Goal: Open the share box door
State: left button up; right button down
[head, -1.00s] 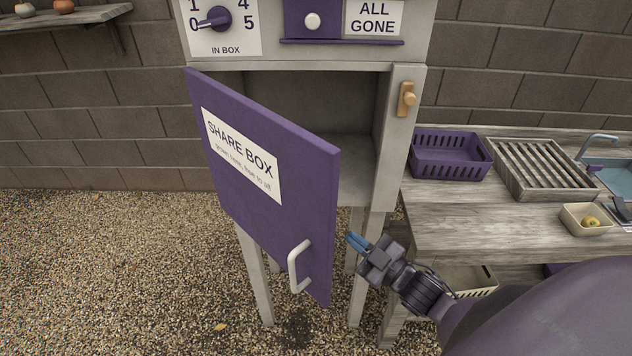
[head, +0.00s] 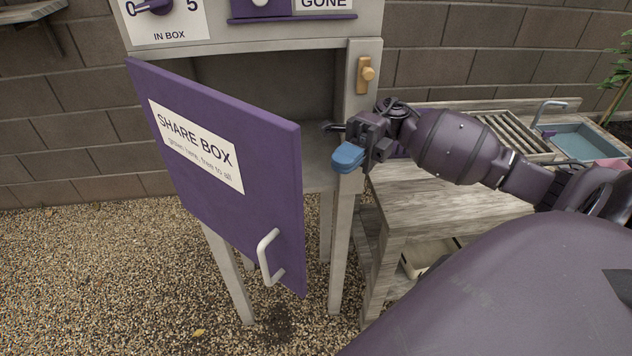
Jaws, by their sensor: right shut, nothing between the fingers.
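The purple share box door (head: 215,215) is hinged on its left side and stands partly open, swung toward me. Its white handle (head: 268,258) is near the lower right corner of the door. The share box (head: 250,47) is a pale grey cabinet on legs, and its dark inside shows behind the door. A wooden turn latch (head: 366,75) sits on the right post. My right gripper (head: 347,158) is shut and empty, with blue fingertips, in front of the right post, to the right of the door's free edge and apart from the handle. My left gripper is out of view.
A wooden bench (head: 450,200) with a slatted crate (head: 505,138) and a blue sink (head: 585,148) stands at the right. A block wall runs behind. The gravel (head: 110,270) left of and in front of the door is clear.

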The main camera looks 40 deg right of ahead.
jog(key=p+x, duration=0.1)
jog(key=x, duration=0.9)
jog(key=shift+p, duration=0.4)
jog(key=shift+w+a, duration=0.1)
